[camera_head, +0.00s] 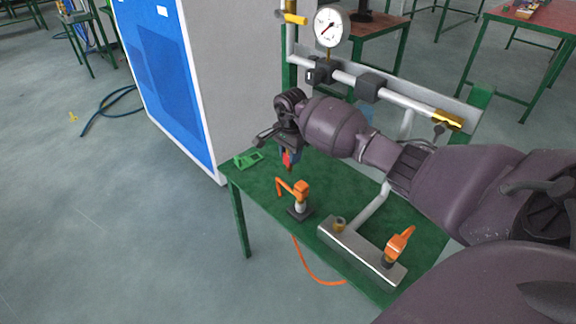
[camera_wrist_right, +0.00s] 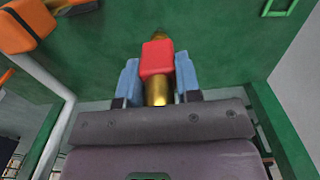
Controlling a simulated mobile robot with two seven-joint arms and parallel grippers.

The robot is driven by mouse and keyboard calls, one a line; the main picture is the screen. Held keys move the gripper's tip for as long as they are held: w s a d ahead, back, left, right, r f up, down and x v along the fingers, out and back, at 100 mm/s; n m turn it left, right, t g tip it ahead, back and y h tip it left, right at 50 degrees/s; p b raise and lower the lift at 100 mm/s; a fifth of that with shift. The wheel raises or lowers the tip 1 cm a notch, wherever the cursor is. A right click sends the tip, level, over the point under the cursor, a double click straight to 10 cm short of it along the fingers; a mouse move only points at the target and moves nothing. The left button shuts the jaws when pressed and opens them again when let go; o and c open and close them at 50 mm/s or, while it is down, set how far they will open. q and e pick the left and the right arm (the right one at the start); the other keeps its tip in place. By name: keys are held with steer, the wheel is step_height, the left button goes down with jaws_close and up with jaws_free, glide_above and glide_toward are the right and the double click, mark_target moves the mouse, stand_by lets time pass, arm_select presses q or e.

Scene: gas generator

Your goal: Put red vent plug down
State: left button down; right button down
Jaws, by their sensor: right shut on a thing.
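The red vent plug (camera_head: 287,159) hangs below my right gripper (camera_head: 288,150) near the far left part of the green table (camera_head: 335,185). In the right wrist view the plug (camera_wrist_right: 157,58) has a red block and a brass stem, and the blue finger pads of my right gripper (camera_wrist_right: 158,78) are shut on it from both sides. The green table top lies beyond the plug there. Whether the plug touches the table cannot be told. My left gripper is not in view.
A small green holder (camera_head: 248,159) lies at the table's left corner. An orange-handled valve (camera_head: 300,193) stands in front of the gripper. A metal manifold (camera_head: 362,252) lies nearer. A pressure gauge (camera_head: 329,26) and pipe rise behind. A blue-grey cabinet (camera_head: 200,80) borders the left.

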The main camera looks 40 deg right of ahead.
steer(key=shift+f, duration=0.55)
step_height(320, 180, down, 2)
steer(key=shift+s+f+b, duration=0.1)
steer(key=shift+f+b, duration=0.15)
steer(key=shift+b, duration=0.1)
steer(key=shift+f, duration=0.25)
steer(key=shift+r, duration=0.15)
steer(key=shift+f, duration=0.25)
steer(key=c, duration=0.8)
jaws_free()
steer(key=shift+r, duration=0.1)
